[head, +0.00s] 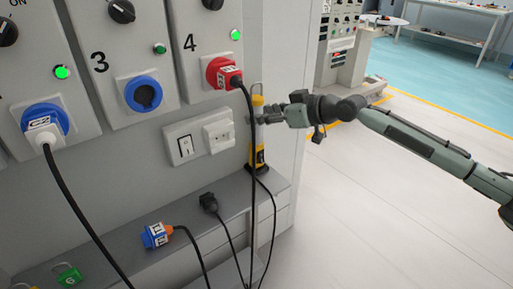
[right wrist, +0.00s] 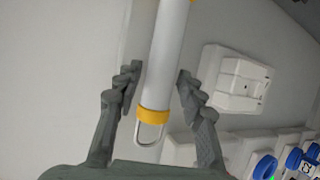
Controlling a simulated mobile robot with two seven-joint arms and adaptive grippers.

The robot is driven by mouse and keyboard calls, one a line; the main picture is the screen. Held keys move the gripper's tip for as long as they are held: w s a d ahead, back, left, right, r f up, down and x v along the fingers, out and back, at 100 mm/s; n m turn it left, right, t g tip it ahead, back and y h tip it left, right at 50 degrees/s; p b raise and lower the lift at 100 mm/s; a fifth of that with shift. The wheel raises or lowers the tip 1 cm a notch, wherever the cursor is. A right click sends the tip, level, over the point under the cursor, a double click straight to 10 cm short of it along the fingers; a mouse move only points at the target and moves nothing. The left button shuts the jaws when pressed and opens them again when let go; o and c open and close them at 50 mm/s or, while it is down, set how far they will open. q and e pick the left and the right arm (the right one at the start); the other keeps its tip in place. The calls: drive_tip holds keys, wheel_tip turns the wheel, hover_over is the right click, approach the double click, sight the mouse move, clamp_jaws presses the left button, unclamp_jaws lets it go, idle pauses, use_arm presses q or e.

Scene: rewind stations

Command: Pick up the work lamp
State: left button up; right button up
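The work lamp (head: 258,133) stands upright on the grey ledge against the panel's right part. It has a white tube, yellow end pieces, a wire hook on top and a yellow-and-black lower part. My right gripper (head: 264,114) is at the lamp's upper part, reaching in from the right. In the right wrist view the lamp (right wrist: 166,65) runs between the two spread fingers of the right gripper (right wrist: 158,76), its yellow collar and hook toward the palm. The right finger looks very close to the tube; I cannot tell if it touches. My left gripper is not in view.
A switch and socket box (head: 200,138) sits on the panel just left of the lamp. A black cable from the red plug (head: 223,74) hangs close to the lamp. A blue connector (head: 156,235) and black plug (head: 208,202) lie on the ledge (head: 120,245). Open floor lies right.

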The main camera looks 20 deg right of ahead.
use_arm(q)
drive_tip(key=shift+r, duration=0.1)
use_arm(e)
clamp_jaws()
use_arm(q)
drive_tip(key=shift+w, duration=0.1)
use_arm(e)
drive_tip(key=shift+r, duration=0.25)
